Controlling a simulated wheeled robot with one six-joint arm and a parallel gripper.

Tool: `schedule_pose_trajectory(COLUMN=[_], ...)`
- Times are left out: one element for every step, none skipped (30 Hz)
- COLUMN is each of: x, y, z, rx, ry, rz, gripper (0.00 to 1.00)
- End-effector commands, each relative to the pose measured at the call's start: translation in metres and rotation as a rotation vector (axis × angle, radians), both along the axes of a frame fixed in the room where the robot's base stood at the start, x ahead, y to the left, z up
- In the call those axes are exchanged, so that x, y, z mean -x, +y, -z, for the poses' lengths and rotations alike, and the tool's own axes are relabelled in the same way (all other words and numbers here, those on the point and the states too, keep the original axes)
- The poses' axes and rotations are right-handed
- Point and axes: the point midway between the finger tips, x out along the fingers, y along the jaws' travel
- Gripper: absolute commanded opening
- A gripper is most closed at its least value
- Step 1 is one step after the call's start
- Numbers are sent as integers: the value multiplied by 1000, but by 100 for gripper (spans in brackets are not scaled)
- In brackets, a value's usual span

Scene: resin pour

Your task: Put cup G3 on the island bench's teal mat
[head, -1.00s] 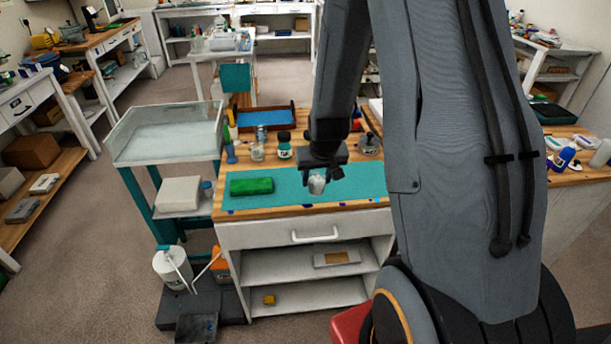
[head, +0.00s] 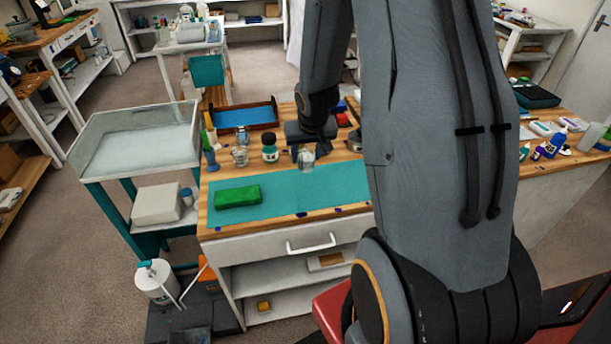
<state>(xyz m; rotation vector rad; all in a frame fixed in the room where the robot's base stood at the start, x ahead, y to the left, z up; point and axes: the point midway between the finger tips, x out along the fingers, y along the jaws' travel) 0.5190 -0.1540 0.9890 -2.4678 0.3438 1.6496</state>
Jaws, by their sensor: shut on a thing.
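My gripper (head: 307,147) is shut on a small clear cup (head: 306,161) and points down over the island bench. I take this cup as G3, but its marking is too small to read. The teal mat (head: 285,196) lies along the front of the bench top. The cup shows at the mat's back edge; I cannot tell whether it touches the surface or hangs just above it. My arm hides the mat's right end.
A green block (head: 238,196) lies on the mat's left part. Left of the cup stand a dark jar with a teal label (head: 269,148) and another clear cup (head: 240,156). A blue-lined tray (head: 243,117) lies behind. The mat's middle is clear.

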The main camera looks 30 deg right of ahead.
Motion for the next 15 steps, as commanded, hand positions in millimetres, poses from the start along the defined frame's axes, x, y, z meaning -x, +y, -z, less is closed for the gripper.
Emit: schedule_pose_trajectory(x=[-1, -1, -1, -1, -1, -1, 0, 0, 0, 0, 0, 0, 0, 0, 0], y=[0, 0, -1, -1, -1, -1, -1, -1, -1, -1, -2, -2, -2, -2, -2], z=[8, 12, 16, 19, 22, 25, 28, 29, 33, 35, 36, 38, 38, 39, 42], rx=[0, 0, -1, -1, -1, -1, 0, 0, -1, 0, 0, -1, -1, -1, 0], ry=[0, 0, 0, 0, 0, 0, 0, 0, 0, 0, 0, 0, 0, 0, 0], rz=[1, 1, 2, 3, 2, 2, 2, 3, 4, 3, 3, 4, 4, 4, 3], gripper=[24, 24, 24, 24, 24, 24, 24, 24, 24, 24, 24, 24, 24, 24, 24])
